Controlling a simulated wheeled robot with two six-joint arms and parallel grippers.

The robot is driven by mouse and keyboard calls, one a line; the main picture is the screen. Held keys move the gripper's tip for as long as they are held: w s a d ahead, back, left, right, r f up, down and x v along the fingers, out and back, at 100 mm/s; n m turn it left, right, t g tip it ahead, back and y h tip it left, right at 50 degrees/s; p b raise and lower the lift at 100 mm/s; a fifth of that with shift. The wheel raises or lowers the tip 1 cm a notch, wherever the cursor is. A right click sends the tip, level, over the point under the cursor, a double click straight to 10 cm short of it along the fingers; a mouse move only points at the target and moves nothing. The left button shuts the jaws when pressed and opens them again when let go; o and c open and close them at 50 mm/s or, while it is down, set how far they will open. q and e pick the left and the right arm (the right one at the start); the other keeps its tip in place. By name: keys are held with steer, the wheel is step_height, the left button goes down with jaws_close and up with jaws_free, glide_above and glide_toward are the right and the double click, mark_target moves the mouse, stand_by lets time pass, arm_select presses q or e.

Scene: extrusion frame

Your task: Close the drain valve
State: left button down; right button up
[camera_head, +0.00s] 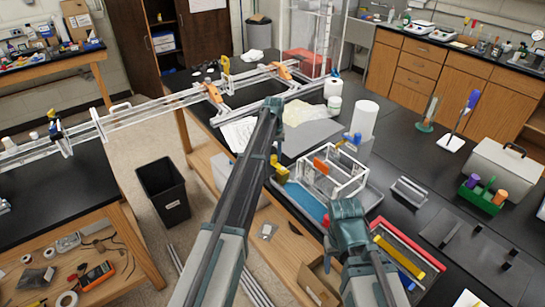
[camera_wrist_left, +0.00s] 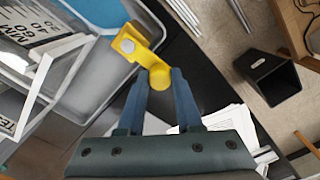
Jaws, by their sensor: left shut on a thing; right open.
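The yellow drain valve (camera_wrist_left: 140,48) is at the corner of a grey tub (camera_wrist_left: 88,92) in the left wrist view, with a round pale cap on its body. It also shows in the head view (camera_head: 279,168), beside the left edge of the tub. My left gripper (camera_wrist_left: 160,80) is shut on the yellow handle end of the valve. In the head view my left gripper (camera_head: 274,152) is partly hidden by its own arm. My right gripper (camera_head: 347,212) is open in front of the tub; its fingers are hard to make out.
A white frame (camera_head: 335,180) stands in the tub, with blue (camera_head: 303,200) beside it. A white bottle (camera_head: 364,118) stands behind the tub. A black bin (camera_head: 163,190) is on the floor.

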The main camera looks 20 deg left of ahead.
mark_target(275, 156)
arm_select(q)
steer(key=shift+w+d+m, duration=0.1)
steer(key=shift+w+m, duration=0.1)
steer(key=shift+m, duration=0.3)
steer(key=c, duration=0.6)
jaws_free()
steer(key=shift+o, duration=0.2)
steer(key=shift+r, duration=0.1)
step_height(275, 156, up, 14)
steer(key=p, duration=1.4)
steer(key=shift+s+d+f, duration=0.1)
steer(key=shift+f, duration=0.15)
